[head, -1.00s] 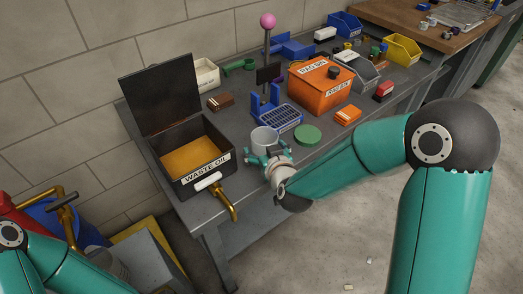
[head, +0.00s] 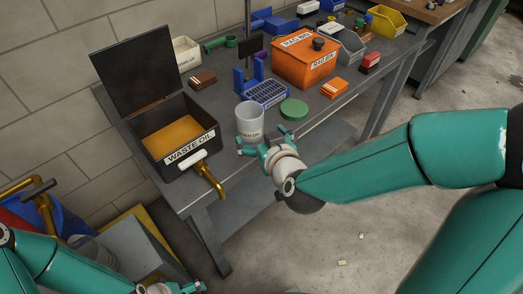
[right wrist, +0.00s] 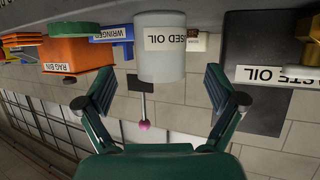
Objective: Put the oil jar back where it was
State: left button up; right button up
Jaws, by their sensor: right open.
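The oil jar (head: 249,124) is a pale grey open cylinder standing upright near the bench's front edge, between the waste oil box and the green lid (head: 294,109). In the right wrist view, which is upside down, the jar (right wrist: 161,62) shows a "USED OIL" label. My right gripper (head: 265,142) is open just in front of the jar, its fingers (right wrist: 160,85) spread and apart from it. My left gripper (head: 178,288) shows only partly at the bottom edge; its jaws cannot be made out.
The waste oil box (head: 178,166) stands open at left with a brass tap (head: 209,178) projecting forward. A blue stand with a grid tray (head: 263,93) is behind the jar. The orange rag bin (head: 305,62) is behind right.

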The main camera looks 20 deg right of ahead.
pick_arm(q)
jog(key=shift+f+b, duration=1.3)
jog(key=shift+f, duration=0.5)
pick_arm(e)
jog(key=shift+v, duration=1.8)
pick_arm(q)
jog(key=shift+w, duration=0.1)
pick_arm(e)
jog(key=shift+w, duration=0.1)
